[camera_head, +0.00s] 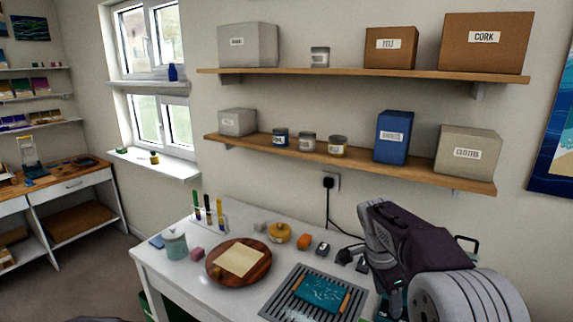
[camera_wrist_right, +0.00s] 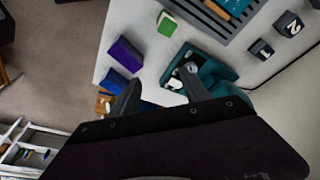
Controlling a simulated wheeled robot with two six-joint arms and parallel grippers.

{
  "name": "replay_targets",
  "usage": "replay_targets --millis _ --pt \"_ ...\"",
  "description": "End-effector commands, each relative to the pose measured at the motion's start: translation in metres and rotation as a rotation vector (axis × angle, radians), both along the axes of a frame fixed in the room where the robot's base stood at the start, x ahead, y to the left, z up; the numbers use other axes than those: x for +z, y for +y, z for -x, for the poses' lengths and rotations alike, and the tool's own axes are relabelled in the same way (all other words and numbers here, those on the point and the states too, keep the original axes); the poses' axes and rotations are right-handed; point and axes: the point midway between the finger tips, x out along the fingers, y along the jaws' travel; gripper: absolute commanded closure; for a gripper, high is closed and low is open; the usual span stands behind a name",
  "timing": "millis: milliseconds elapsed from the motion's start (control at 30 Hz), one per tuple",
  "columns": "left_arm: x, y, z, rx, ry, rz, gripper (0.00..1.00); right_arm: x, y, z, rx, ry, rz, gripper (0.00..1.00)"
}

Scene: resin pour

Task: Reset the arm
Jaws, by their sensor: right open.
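My right arm (camera_head: 420,238) reaches in from the right in the head view, over the right end of the white table. My right gripper (camera_head: 393,299) is partly hidden by the arm there. In the right wrist view its two dark fingers (camera_wrist_right: 160,92) stand apart with nothing between them. One finger overlaps a teal open box (camera_wrist_right: 219,73) with pale things inside. A purple block (camera_wrist_right: 125,55) lies to the left of the fingers. My left gripper is not in view.
A slotted grey rack (camera_head: 277,302) bears a teal panel (camera_head: 320,293) left of my right arm. Wall shelves (camera_head: 350,158) hold boxes above.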

Motion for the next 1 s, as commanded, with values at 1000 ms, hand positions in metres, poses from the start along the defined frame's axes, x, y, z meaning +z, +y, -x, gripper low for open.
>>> replay_targets --millis 1000 --pt "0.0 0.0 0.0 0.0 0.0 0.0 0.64 -0.131 0.069 0.173 1.376 0.107 -0.142 0.45"
